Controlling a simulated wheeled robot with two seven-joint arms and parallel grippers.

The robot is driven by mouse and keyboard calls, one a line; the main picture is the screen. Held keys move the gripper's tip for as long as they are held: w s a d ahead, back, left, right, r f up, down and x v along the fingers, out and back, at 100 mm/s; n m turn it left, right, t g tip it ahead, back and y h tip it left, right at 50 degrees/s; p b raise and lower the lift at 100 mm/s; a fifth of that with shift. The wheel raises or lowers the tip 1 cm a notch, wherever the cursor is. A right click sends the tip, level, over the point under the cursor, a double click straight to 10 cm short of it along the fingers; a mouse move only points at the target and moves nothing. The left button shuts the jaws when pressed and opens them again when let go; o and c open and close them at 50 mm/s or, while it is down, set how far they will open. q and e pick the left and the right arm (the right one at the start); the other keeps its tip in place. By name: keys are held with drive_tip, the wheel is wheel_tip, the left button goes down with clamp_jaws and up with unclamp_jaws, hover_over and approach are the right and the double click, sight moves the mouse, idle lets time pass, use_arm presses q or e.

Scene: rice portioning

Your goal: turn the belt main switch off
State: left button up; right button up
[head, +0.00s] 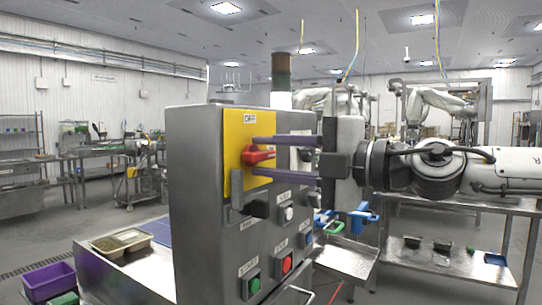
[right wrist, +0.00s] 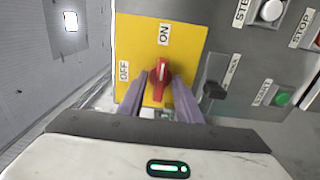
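The belt main switch is a red rotary knob (head: 258,156) on a yellow plate (head: 234,165) at the upper part of a grey control box (head: 190,190). In the right wrist view, the knob (right wrist: 160,78) lies with its handle in line with the ON label (right wrist: 164,34); the OFF label (right wrist: 124,70) is to its left. My right gripper (head: 249,160) reaches in from the right, its purple fingers open, one above and one below the knob. In the right wrist view, gaps show between the fingers and the knob. My left gripper is out of view.
A black knob on a bracket (head: 258,208) juts out just below the lower finger. Several push buttons, including a green one (head: 253,285) and a red one (head: 287,264), sit lower on the box. A food tray (head: 112,250) and purple bin (head: 48,282) stand left.

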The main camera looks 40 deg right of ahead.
drive_tip(key=shift+c, duration=0.4)
clamp_jaws()
